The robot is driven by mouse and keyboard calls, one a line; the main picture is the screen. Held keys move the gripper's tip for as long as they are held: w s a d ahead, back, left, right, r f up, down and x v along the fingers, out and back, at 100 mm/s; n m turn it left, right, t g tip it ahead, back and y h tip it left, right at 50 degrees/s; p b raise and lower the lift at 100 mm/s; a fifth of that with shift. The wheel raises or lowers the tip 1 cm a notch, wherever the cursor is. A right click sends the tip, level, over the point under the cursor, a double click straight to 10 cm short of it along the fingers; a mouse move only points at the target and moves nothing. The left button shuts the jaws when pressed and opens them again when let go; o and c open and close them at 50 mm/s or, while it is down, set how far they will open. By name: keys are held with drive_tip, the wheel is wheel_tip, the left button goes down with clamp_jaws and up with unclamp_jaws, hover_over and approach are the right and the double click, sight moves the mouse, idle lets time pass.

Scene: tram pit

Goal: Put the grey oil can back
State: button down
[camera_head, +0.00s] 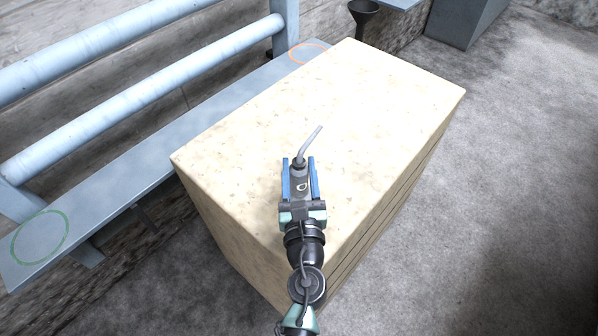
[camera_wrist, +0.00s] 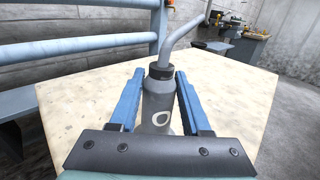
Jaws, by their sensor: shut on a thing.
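The grey oil can (camera_head: 300,184) has a dark cap, a long bent spout and a light ring mark on its side. My gripper (camera_head: 299,164) is shut on it, with a blue finger on each side of the body. In the wrist view the can (camera_wrist: 159,100) is between the fingers of my gripper (camera_wrist: 158,75), spout pointing up and right. The can is over the near part of the pale speckled block top (camera_head: 340,110). I cannot tell whether its base touches the top. Its lower part is hidden by my gripper.
A blue-grey ledge (camera_head: 150,170) with rails (camera_head: 140,120) runs along the left. It bears a green ring outline (camera_head: 40,237) at the near end and an orange ring outline (camera_head: 310,53) at the far end. A dark funnel (camera_head: 363,14) stands beyond the block. Floor at right is clear.

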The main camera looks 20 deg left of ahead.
drive_tip(key=shift+r, duration=0.15)
drive_tip(key=shift+f+b, duration=0.3)
drive_tip(key=shift+c, duration=1.8)
unclamp_jaws()
drive_tip(key=b+v, duration=0.2)
drive_tip(key=v, duration=1.1)
drive_tip(key=shift+a+r, duration=0.2)
drive_tip(key=shift+r, duration=0.25)
drive_tip(key=shift+s, duration=0.1)
